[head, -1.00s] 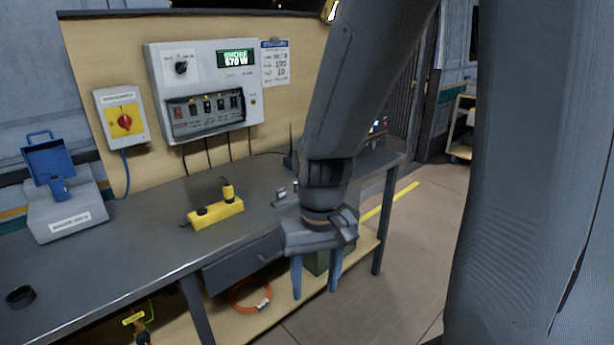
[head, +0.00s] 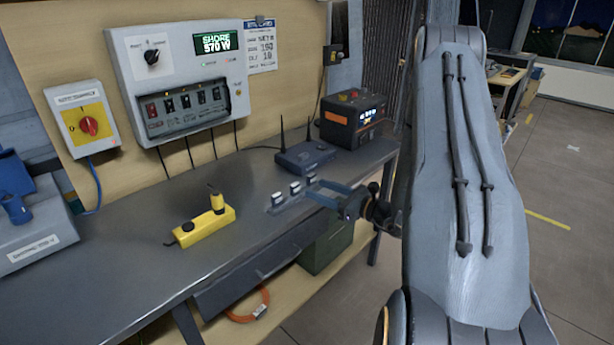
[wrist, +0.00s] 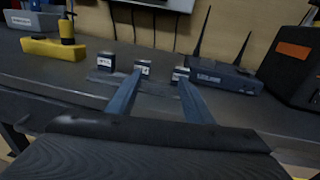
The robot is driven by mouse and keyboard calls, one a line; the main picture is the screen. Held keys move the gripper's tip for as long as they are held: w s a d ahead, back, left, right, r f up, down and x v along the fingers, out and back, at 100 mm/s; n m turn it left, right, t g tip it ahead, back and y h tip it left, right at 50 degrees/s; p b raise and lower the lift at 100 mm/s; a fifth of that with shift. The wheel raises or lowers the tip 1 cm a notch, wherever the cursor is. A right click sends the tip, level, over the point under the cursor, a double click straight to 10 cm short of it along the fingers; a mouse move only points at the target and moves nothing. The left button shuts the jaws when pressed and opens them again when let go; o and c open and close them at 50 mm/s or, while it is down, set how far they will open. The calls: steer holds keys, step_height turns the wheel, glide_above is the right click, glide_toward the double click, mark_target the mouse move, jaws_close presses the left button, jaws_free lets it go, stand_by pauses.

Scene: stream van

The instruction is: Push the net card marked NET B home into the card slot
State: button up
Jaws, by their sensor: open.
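Three small dark cards with white labels stand in a row on a low grey slotted base (head: 288,206): a left one (head: 278,199), a middle one (head: 296,188) and a right one (head: 311,179). They also show in the wrist view as left (wrist: 106,62), middle (wrist: 143,68) and right (wrist: 180,75). The lettering is too small to tell which is NET B or how deep each sits. My gripper (head: 312,188) is open and empty, its blue fingers reaching over the bench toward the row. In the wrist view its fingertips (wrist: 161,79) lie near the middle and right cards; contact is unclear.
A blue-grey router (head: 305,158) with upright antennas stands behind the cards. A black and orange power unit (head: 355,119) is at the back right. A yellow socket block (head: 204,227) with a plug lies left. The bench front (head: 130,275) is clear.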

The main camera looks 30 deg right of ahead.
mark_target(314, 179)
steer(key=shift+m+t+h, duration=0.7)
steer(key=shift+m+h, duration=0.1)
steer(key=shift+h, duration=0.1)
steer(key=w+d, duration=0.2)
steer(key=d, duration=0.1)
steer(key=shift+w+f+p, duration=0.3)
steer(key=shift+w+f, duration=0.05)
steer(key=p+x, duration=0.1)
steer(key=x, duration=0.1)
steer(key=p+x, duration=0.1)
steer(key=x, duration=0.2)
steer(key=shift+a+r, duration=0.2)
steer(key=shift+a, duration=0.15)
steer(key=shift+w+a+f, duration=0.1)
steer(key=shift+w, duration=0.2)
steer(key=c, duration=1.1)
